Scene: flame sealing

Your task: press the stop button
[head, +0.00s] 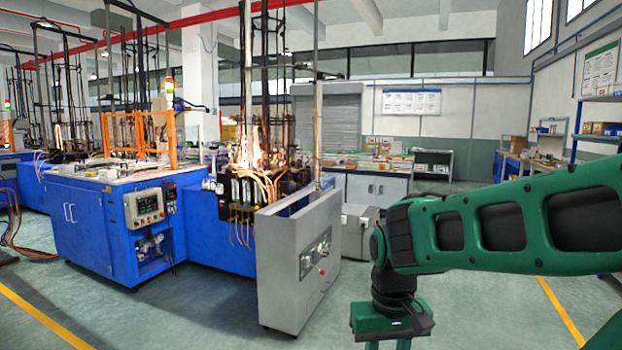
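A control panel (147,205) with a screen and small buttons is on the blue machine to the left; I cannot tell which button there is a stop button. My gripper (388,345) hangs down at the bottom, right of the grey cabinet and apart from it. Its fingertips are cut off by the lower picture edge, so its opening is hidden.
The blue machine (90,225) with flames and hoses (240,190) stands behind and left of the grey cabinet. A grey box (360,228) stands behind my arm. Cables (25,235) lie on the floor at left. The floor in front of the cabinet is clear.

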